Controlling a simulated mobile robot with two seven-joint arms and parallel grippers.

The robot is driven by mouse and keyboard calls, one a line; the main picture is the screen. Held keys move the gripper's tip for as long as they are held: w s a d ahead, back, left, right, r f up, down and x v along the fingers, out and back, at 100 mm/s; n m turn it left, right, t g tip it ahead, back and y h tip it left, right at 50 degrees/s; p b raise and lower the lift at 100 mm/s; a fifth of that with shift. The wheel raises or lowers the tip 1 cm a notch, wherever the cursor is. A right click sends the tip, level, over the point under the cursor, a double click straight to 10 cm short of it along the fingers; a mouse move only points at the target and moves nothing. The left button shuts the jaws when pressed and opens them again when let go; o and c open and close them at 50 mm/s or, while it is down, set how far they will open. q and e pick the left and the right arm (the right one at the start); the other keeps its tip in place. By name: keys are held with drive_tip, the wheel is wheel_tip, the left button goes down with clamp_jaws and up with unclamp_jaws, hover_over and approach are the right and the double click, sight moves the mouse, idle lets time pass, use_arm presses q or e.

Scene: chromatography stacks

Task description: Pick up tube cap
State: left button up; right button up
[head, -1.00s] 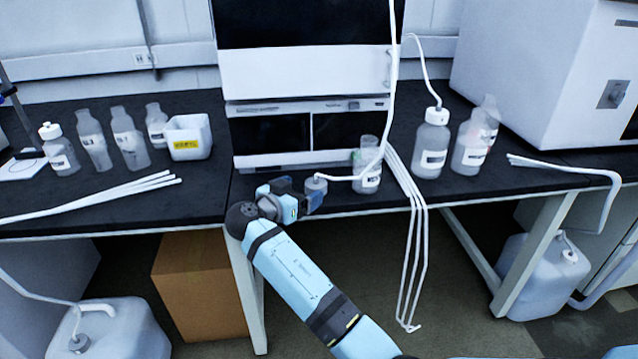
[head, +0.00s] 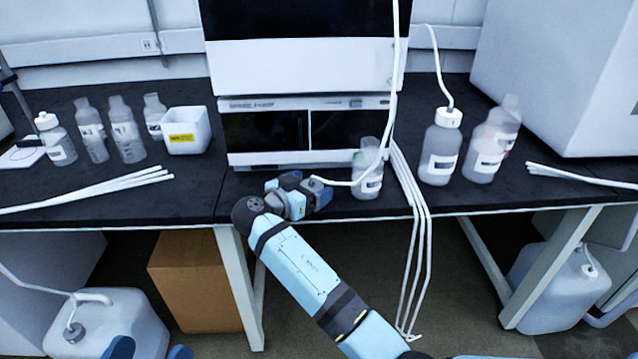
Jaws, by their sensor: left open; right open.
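The tube cap (head: 315,181) is at the end of a white tube at the bench's front edge, below the instrument. It is mostly hidden by my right gripper (head: 318,191), so I cannot tell if the fingers touch it. The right gripper is open with its dark blue fingers at the cap. My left gripper (head: 150,350) is open and empty at the bottom edge, low in front of the bench; only its blue fingertips show.
A clear bottle (head: 368,172) stands just right of the cap, close to the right gripper. White tubes (head: 408,190) hang over the bench edge. A white-capped bottle (head: 441,150) stands further right. A white container (head: 186,130) and several bottles stand at left.

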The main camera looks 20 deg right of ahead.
drive_tip(key=c, duration=1)
drive_tip(key=shift+c, duration=0.2)
